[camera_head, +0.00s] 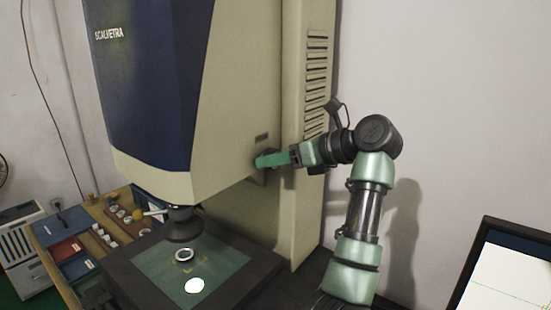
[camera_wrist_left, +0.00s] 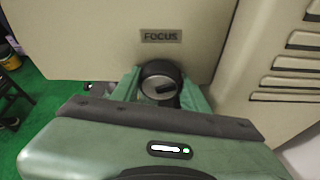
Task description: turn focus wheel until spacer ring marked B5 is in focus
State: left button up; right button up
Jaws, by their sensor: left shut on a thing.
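The focus wheel (camera_wrist_left: 160,80) is a dark round knob below a FOCUS label (camera_wrist_left: 161,36) on the beige machine side. My left gripper (camera_head: 262,160) is at the machine's side; its green fingers lie on both sides of the wheel in the wrist view, shut on it. A pale metal ring (camera_head: 185,256) lies on the green stage plate (camera_head: 225,257) under the dark lens (camera_head: 183,224). No B5 mark is readable on it. My right gripper is in neither view.
A monitor (camera_head: 508,275) at the lower right shows a pale screen with thin lines, only partly in view. A bright white spot (camera_head: 194,286) lies on the stage. Wooden trays with rings and small parts (camera_head: 120,212) stand at the left. A vented beige column (camera_head: 316,85) rises beside my arm.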

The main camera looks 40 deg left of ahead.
pick_arm(q)
jog(key=m+g+p, duration=0.1)
jog(key=m+g, duration=0.1)
jog(key=m, duration=0.1)
jog(key=shift+w+m+g, duration=0.1)
jog(key=shift+m+g, duration=0.2)
jog(key=shift+m, duration=0.1)
dwell(0.5)
jog(key=o, duration=1.4)
jog(key=b+v, duration=0.2)
jog(key=v, duration=0.5)
jog(key=shift+w+d+r, duration=0.1)
jog(key=shift+w+d, duration=0.05)
jog(key=shift+d, duration=0.25)
